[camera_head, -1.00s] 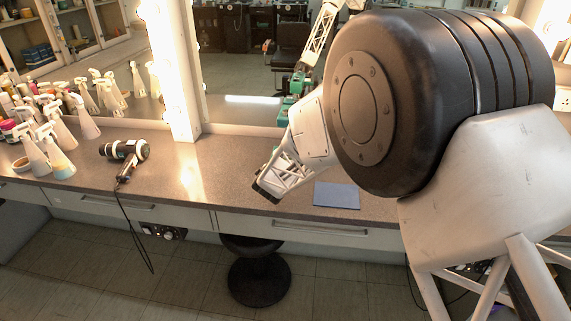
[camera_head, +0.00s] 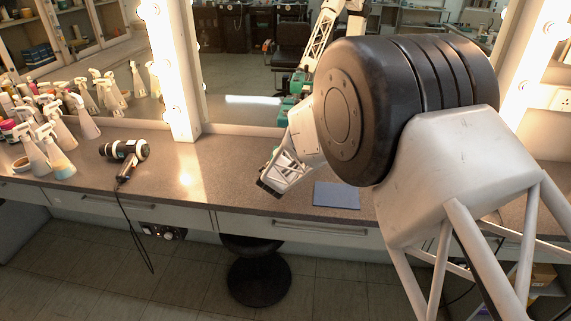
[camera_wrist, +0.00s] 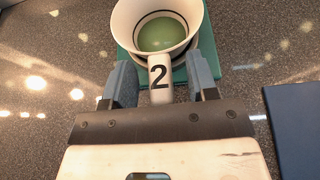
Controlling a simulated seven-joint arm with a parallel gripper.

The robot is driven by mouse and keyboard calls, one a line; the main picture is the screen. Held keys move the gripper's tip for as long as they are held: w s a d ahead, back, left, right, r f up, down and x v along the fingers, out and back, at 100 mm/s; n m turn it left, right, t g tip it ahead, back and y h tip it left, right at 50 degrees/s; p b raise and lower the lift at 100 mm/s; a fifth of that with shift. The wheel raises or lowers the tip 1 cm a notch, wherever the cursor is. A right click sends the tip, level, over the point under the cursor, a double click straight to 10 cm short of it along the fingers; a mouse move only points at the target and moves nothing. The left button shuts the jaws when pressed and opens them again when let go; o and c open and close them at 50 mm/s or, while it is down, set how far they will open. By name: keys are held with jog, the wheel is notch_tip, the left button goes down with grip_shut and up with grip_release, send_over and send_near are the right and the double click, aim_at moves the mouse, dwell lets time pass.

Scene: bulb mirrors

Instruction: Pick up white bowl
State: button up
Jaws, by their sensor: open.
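The white bowl (camera_wrist: 128,20) shows at the top of the wrist view, seen from above. It has a dark ring inside and a greenish bottom. Its short white handle (camera_wrist: 161,88) bears a black "2" and points toward my gripper. My gripper (camera_wrist: 162,80) is open, with one grey-blue finger on each side of the handle. I cannot tell if either finger touches it. The bowl is on or over a green flat thing (camera_wrist: 207,45). In the head view the bowl is hidden, apparently behind my arm.
A dark blue flat item (camera_head: 337,195) lies on the speckled counter (camera_head: 215,170), close to my gripper's right in the wrist view (camera_wrist: 297,125). A mirror backs the counter.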

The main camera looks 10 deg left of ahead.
jog(key=shift+c, duration=0.4)
grip_shut()
jog(key=shift+r, duration=0.15)
jog(key=shift+r, duration=0.75)
notch_tip(320, 180, up, 2)
jog(key=shift+r, duration=0.1)
jog(key=s+d, duration=0.2)
jog(key=s, duration=0.5)
jog(key=s+d+r, duration=0.1)
jog(key=s+d, duration=0.2)
jog(key=s, duration=0.5)
jog(key=shift+d, duration=0.35)
